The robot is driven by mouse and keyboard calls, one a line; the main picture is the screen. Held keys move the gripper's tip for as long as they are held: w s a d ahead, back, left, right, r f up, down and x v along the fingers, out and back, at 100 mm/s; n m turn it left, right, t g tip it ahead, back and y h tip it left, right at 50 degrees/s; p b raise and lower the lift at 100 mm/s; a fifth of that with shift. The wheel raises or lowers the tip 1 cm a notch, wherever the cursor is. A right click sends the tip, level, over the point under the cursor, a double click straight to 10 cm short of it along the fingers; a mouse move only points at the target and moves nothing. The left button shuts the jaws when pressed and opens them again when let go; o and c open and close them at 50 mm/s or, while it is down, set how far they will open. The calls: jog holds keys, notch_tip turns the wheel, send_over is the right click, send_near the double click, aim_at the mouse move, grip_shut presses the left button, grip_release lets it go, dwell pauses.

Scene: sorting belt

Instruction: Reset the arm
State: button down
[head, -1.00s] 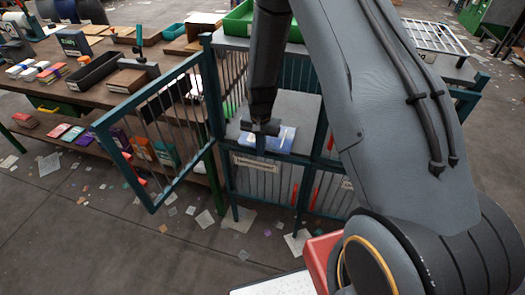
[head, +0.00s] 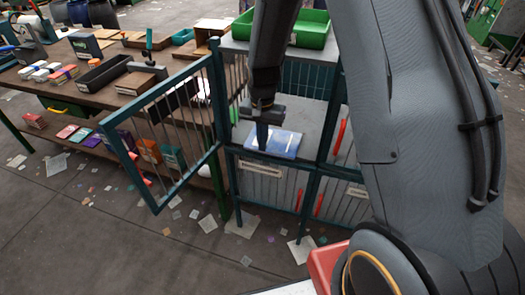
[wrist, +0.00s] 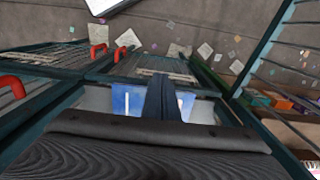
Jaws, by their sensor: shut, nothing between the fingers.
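My gripper (head: 263,140) is shut and empty. It points down inside the open upper compartment of the caged shelf (head: 225,133), just at a blue-and-white flat item (head: 285,144) lying on the compartment floor. In the wrist view, my gripper (wrist: 165,98) stands in front of the blue item (wrist: 128,101) and hides its middle. I cannot tell whether the fingertips touch it. The barred door (head: 163,193) of that compartment stands swung open to the left.
A wooden table (head: 95,92) with trays, boxes and stacked packets stands at the left. A green tray (head: 308,40) sits on top of the cage. Red handles (head: 341,136) mark neighbouring doors. Papers lie scattered on the floor, and a red box (head: 325,262) is near my base.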

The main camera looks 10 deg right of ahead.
jog(key=s+d+r+n, duration=0.2)
jog(key=s+r, duration=0.4)
jog(key=s, duration=0.3)
jog(key=s+d+r+n+t, duration=0.1)
jog(key=s+d+r+n, duration=0.1)
jog(key=s+r+n, duration=0.2)
jog(key=s+r, duration=0.3)
jog(key=s, duration=0.3)
jog(key=shift+d, duration=0.15)
